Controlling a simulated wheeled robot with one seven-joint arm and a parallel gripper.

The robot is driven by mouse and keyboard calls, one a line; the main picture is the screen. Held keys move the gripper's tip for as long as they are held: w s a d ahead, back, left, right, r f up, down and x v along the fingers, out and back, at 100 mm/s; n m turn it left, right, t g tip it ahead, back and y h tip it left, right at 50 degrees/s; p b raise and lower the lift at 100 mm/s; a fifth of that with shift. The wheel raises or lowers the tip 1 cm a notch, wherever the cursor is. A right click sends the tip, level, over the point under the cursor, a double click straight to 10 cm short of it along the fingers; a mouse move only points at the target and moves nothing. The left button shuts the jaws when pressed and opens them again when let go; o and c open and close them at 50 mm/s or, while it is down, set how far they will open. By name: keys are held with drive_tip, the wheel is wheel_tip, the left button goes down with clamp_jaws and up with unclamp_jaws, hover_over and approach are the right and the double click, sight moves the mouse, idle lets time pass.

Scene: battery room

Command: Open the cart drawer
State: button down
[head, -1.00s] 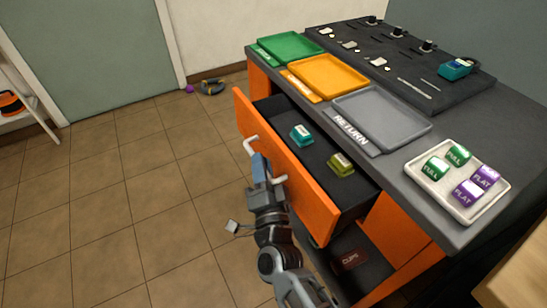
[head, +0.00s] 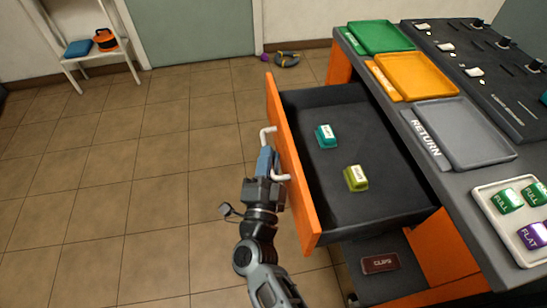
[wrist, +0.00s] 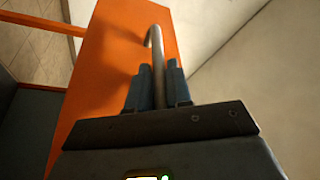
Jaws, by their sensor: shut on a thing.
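The cart drawer (head: 285,150) has an orange front and a dark inside, and stands pulled well out of the cart. Its pale bar handle (head: 268,137) is on the outer face of the front. My gripper (head: 266,160) is shut on the handle, with the bar between its fingers. In the wrist view the handle (wrist: 156,65) runs up from between the fingertips of my gripper (wrist: 158,85), beside the orange drawer front (wrist: 105,70). A teal block (head: 326,136) and an olive-green block (head: 356,178) sit apart on the drawer floor.
The cart top holds a green tray (head: 382,36), a yellow tray (head: 418,76), a grey return tray (head: 466,132) and a white tray (head: 487,201) of batteries. A box marked clips (head: 380,263) lies below the drawer. The tiled floor (head: 120,180) at left is clear.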

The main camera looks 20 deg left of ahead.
drive_tip(key=shift+f, duration=0.1)
drive_tip(key=c, duration=1.4)
unclamp_jaws()
drive_tip(key=v, duration=0.8)
drive_tip(key=shift+d, duration=0.1)
